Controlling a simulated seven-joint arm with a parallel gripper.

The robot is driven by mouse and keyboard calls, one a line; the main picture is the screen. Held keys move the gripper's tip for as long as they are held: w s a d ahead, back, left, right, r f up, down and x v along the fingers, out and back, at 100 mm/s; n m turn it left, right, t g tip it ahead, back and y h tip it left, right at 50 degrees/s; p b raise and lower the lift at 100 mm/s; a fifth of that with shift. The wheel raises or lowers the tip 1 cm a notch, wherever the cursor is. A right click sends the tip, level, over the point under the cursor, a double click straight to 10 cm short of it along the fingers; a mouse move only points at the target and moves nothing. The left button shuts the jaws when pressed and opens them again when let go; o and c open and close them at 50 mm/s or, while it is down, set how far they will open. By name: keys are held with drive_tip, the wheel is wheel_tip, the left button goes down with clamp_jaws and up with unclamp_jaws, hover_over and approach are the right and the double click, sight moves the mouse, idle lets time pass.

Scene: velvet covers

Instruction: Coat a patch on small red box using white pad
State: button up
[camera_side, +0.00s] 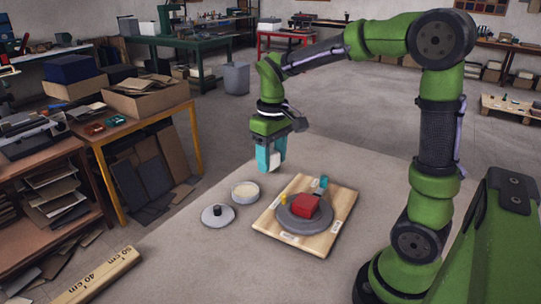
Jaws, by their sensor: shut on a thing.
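The small red box (304,206) sits on a grey round plate (291,223) on a light wooden board (335,226). My gripper (270,163), with teal fingers, hangs above the table, up and to the left of the red box in the picture. It is shut on the white pad (275,161), which shows as a small white block at the fingertips. The pad is in the air, apart from the box. A shallow round dish (245,191) with pale contents stands left of the board. How much the fingers cover of the pad is hard to see.
A grey round lid with a black knob (217,213) lies left of the dish. A small yellow piece (283,199) and a teal piece (323,183) stand on the board by the plate. The grey table top (190,255) is clear at the front left.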

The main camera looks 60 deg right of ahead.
drive_tip(key=s+d+f, duration=0.1)
drive_tip(key=s+d, duration=0.4)
drive_tip(key=n, duration=0.1)
hover_over(314, 205)
drive_tip(key=s, duration=0.1)
wheel_tip(314, 205, down, 3)
drive_tip(key=shift+d+f, duration=0.25)
drive_tip(key=shift+f, duration=1.4)
drive_tip(key=shift+d+f, duration=0.2)
drive_tip(key=shift+f, duration=1.4)
drive_tip(key=shift+w+f, duration=0.4)
drive_tip(key=shift+f, duration=0.15)
drive_tip(key=shift+w+a+f, duration=0.1)
drive_tip(key=shift+w+a, duration=0.05)
drive_tip(key=shift+w, duration=2.85)
drive_tip(key=shift+s, duration=3.5)
drive_tip(key=shift+w+a, duration=0.2)
drive_tip(key=shift+w, duration=0.4)
drive_tip(key=shift+w+a, duration=0.15)
drive_tip(key=shift+w, duration=2.5)
drive_tip(key=shift+s, duration=3.05)
wheel_tip(314, 205, up, 8)
